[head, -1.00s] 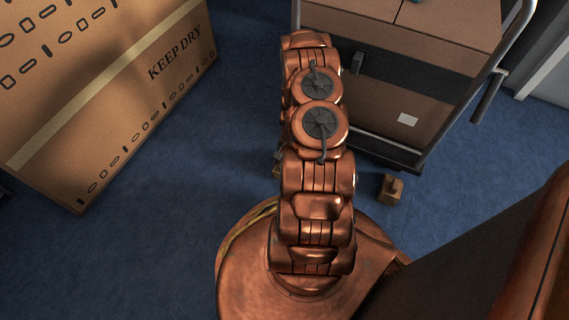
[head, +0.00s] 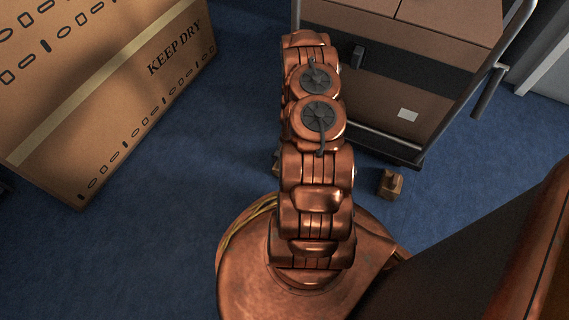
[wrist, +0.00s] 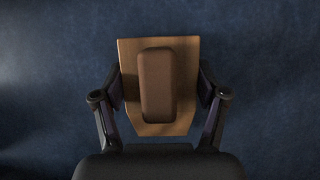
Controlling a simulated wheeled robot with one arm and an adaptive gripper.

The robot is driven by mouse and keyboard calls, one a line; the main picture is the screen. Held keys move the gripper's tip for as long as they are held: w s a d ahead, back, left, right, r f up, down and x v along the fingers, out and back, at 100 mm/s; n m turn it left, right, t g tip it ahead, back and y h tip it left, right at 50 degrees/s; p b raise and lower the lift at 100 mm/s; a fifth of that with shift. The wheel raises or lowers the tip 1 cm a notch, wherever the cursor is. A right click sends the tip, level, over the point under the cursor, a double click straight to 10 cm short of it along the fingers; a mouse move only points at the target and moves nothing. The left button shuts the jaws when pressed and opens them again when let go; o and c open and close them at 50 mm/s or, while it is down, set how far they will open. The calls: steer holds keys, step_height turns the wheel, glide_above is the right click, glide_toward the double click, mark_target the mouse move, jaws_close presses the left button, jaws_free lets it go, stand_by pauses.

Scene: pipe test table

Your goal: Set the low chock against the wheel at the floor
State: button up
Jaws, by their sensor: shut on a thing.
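A wooden chock (wrist: 186,75) with a raised brown block on top is between the fingers of my gripper (wrist: 161,88) in the wrist view. The fingers press on its left and right sides. Blue floor lies behind it; its height above the floor cannot be told. In the head view my arm hides the gripper. A small tan piece shows at the arm's left edge, too covered to identify. Another small wooden block (head: 390,184), chock-like, sits on the floor at the front right of the cart (head: 395,158). I cannot make out a wheel.
The cart carries large brown cartons (head: 405,75) with a dark band and has a grey tubular handle (head: 497,75). A big "KEEP DRY" carton (head: 110,90) stands at the left. Blue floor (head: 190,200) is clear between that carton and my arm.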

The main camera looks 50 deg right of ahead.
steer(key=shift+f, duration=0.35)
steer(key=o, duration=1.4)
steer(key=shift+r, duration=0.15)
step_height(320, 180, up, 10)
steer(key=shift+f, duration=0.1)
stand_by(0.5)
